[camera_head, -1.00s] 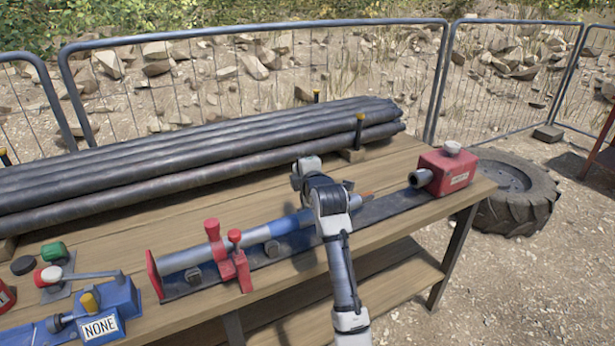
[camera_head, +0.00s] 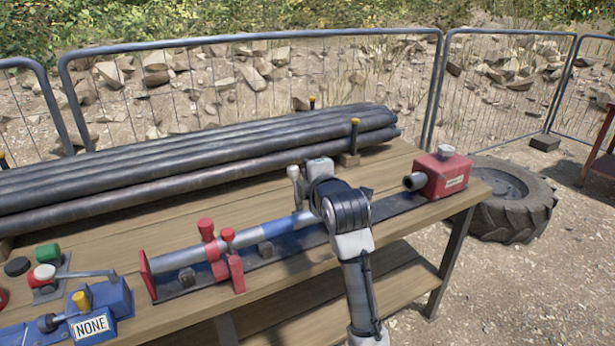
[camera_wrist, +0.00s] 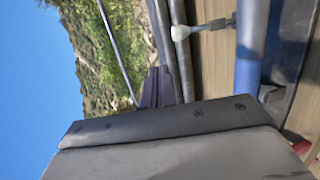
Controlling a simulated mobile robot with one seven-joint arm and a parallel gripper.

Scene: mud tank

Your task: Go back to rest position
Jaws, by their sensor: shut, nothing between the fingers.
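My arm (camera_head: 352,240) reaches up over the bench in the head view, and its far end hides my gripper there. In the wrist view the dark fingers of my gripper (camera_wrist: 156,86) are together with nothing between them. The blue and grey tube (camera_head: 285,235) lies in the rig, partly hidden behind my arm. A pale-knobbed lever (camera_head: 294,173) stands just left of my arm's end; it also shows in the wrist view (camera_wrist: 181,33), to the right of the fingers.
Dark pipes (camera_head: 200,160) lie stacked at the back of the wooden bench (camera_head: 410,160). Red clamps (camera_head: 222,258) and a red box (camera_head: 442,176) sit on the rig. A blue unit labelled NONE (camera_head: 92,326) is front left. A metal fence (camera_head: 435,90) and tyre (camera_head: 510,205) stand beyond.

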